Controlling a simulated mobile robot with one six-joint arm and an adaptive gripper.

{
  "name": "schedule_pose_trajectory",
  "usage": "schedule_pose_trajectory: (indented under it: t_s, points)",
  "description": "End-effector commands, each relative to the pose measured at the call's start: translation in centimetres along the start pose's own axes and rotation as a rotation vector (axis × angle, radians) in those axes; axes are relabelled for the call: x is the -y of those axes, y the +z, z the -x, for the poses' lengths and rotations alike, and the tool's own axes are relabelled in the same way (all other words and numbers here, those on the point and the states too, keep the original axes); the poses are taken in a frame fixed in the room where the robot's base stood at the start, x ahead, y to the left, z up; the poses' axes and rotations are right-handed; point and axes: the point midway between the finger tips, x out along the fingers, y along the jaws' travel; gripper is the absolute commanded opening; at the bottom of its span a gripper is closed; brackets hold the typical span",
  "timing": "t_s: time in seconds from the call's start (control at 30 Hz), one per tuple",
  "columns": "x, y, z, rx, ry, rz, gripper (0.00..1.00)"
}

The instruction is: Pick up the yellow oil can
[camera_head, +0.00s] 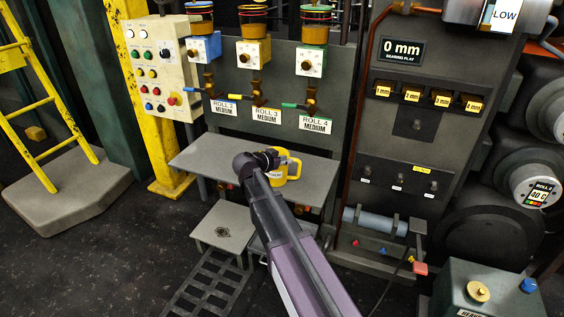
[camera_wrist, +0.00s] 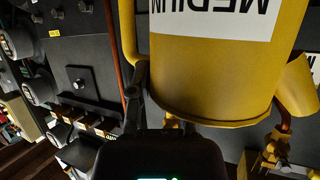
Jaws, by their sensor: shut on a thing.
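The yellow oil can (camera_head: 279,180) is at the grey shelf, with its looped handle on the right side in the head view. My gripper (camera_head: 268,160) is at the can's upper left and covers part of it. The wrist view looks inverted: the can (camera_wrist: 215,75) fills the upper middle, with a white label reading MEDIUM, its handle on the left and a spout on the right. A dark finger of my gripper (camera_wrist: 140,88) is against the can by its handle. My gripper is shut on the can. I cannot tell whether its base touches the shelf.
The grey shelf (camera_head: 217,158) is otherwise mostly clear. Behind it are valves with tags for rolls 2, 3 and 4, all marked MEDIUM. A button panel (camera_head: 156,72) stands left, and a dark panel with gauge blocks (camera_head: 412,96) stands right. A lower grey stand (camera_head: 222,229) is in front.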

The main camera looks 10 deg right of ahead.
Motion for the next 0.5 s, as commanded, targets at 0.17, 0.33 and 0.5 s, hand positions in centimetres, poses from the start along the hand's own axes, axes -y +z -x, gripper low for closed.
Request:
schedule_pose_trajectory:
  t_s: [0.17, 0.33, 0.5]
  points:
    - [-0.15, 0.03, -0.03, 0.008, 0.004, -0.002, 0.0]
    - [-0.13, -0.29, 0.1, 0.007, 0.003, -0.002, 0.0]
    - [-0.1, -0.8, 0.3, 0.005, 0.002, -0.001, 0.0]
